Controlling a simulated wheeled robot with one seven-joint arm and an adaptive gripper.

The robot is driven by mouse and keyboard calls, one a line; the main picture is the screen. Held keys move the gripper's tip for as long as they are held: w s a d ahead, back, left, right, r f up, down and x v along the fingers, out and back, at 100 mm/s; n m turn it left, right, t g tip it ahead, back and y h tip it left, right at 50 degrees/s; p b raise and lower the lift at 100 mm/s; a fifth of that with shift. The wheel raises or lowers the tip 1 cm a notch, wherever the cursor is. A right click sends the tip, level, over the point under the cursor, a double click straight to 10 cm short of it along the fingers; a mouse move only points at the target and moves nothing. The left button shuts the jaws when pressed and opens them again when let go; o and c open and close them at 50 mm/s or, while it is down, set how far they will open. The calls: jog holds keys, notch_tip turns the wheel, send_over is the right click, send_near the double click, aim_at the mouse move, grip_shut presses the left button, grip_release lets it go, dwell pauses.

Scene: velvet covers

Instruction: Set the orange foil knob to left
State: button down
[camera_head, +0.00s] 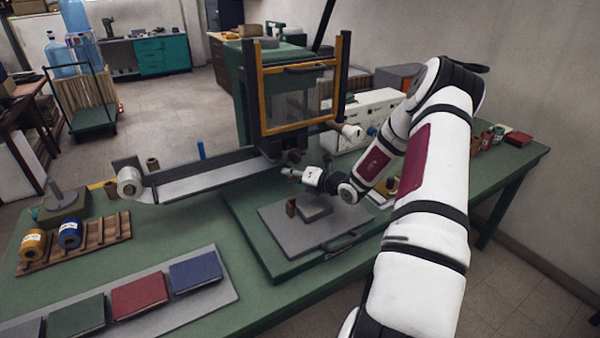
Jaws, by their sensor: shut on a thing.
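My gripper (290,173) is at the front of the stamping press (268,100), above the back of the grey plate (335,232). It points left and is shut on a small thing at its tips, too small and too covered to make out. A dark reddish-brown round part (294,156) sits just above the gripper, under the press. I cannot tell whether it is the orange foil knob or which way any knob points. A pale control box (375,115) with a small blue knob (372,131) stands behind, partly hidden by my arm.
A long grey rail (205,178) with a pale roll (130,182) reaches left from the press. A wooden rack (100,238) holds yellow and blue foil rolls. Covers lie on a grey board (230,290) in front. The green table (175,228) is clear between them.

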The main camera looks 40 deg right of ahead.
jog(key=shift+w+a, duration=0.2)
jog(key=shift+a, duration=0.65)
jog(key=c, duration=1.4)
grip_release()
jog(key=shift+o, duration=0.2)
jog(key=v, duration=1.2)
